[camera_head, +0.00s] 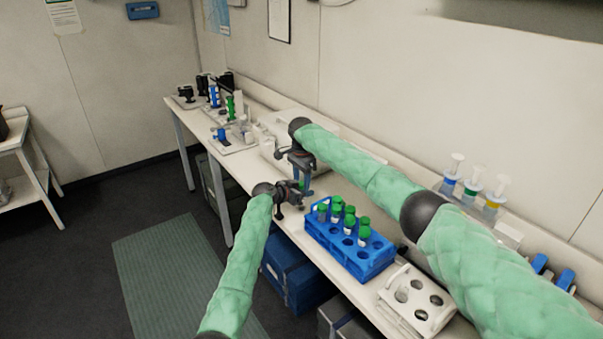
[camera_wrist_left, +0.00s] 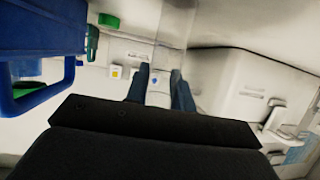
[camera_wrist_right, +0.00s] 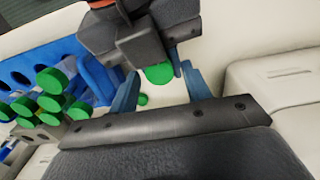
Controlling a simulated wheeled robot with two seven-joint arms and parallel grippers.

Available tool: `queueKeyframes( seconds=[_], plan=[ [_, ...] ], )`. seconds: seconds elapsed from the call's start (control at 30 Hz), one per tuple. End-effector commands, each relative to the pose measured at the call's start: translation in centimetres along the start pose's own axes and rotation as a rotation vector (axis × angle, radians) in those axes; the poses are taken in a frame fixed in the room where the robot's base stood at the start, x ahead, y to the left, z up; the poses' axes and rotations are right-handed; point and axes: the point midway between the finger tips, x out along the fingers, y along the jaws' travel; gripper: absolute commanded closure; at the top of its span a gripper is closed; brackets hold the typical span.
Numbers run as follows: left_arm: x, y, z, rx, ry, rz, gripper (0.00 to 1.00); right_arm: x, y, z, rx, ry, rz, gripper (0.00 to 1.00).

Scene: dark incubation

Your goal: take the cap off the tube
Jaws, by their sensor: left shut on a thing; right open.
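My left gripper (camera_head: 298,192) is shut on a clear tube, seen between its fingers in the left wrist view (camera_wrist_left: 172,45), above the bench beside the rack. In the right wrist view a green cap (camera_wrist_right: 158,74) shows just beyond my left gripper's dark body (camera_wrist_right: 140,45). My right gripper (camera_head: 304,180) is open above the left one. Its blue fingers (camera_wrist_right: 160,92) stand either side of the green cap in that view, apart from each other. Whether they touch the cap I cannot tell.
A blue rack (camera_head: 345,252) with several green-capped tubes stands on the bench close to my left gripper. A white holder with round holes (camera_head: 418,312) is nearer. Syringe-like items (camera_head: 472,190) stand by the wall. White equipment lies behind my grippers.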

Motion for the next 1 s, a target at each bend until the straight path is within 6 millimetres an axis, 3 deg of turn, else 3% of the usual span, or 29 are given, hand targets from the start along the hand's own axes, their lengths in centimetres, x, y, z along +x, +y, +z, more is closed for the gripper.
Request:
queueKeyframes(
  seconds=[0.37,0.6,0.8,1.0],
  plan=[
    [0.00,0.00,0.00,0.000,0.000,0.000,1.00,0.54,0.00,0.00,0.000,0.001,0.000,0.52],
    [0.00,0.01,0.00,0.000,0.000,0.000,1.00,0.53,0.00,0.00,-0.001,0.001,0.000,0.97],
    [0.01,0.03,-0.01,0.000,0.000,0.000,1.00,0.52,-0.01,0.02,-0.024,0.000,-0.001,0.98],
    [0.02,0.04,0.00,0.000,0.000,0.001,1.00,0.55,0.00,0.05,-0.196,-0.001,0.000,0.98]
  ],
)
